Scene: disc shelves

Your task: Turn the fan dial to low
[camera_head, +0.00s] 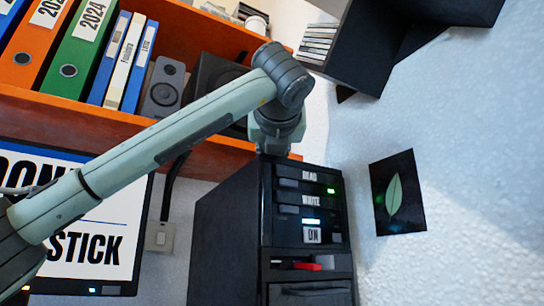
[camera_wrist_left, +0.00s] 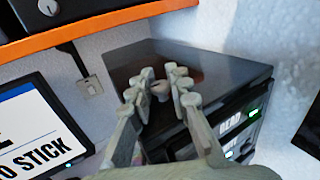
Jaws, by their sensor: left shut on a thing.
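A black tower unit (camera_head: 230,240) stands against the wall below the shelf, its flat dark top (camera_wrist_left: 205,68) showing in the left wrist view. A small pale knob (camera_wrist_left: 160,92), which looks like the fan dial, stands on that top. My left gripper (camera_wrist_left: 161,82) has its fingers on both sides of the knob and is shut on it. In the head view my left arm reaches from the left, and its wrist ends over the tower's top; the knob is hidden there. The dial's setting marks cannot be read. My right gripper is in neither view.
The tower's front has READ, WRITE and ON labels (camera_head: 311,236), lights and a red piece (camera_head: 307,266). An orange shelf (camera_head: 205,150) with binders and a speaker (camera_head: 163,88) is above left. A monitor (camera_head: 95,240) stands at left. A leaf picture (camera_head: 398,192) hangs at right.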

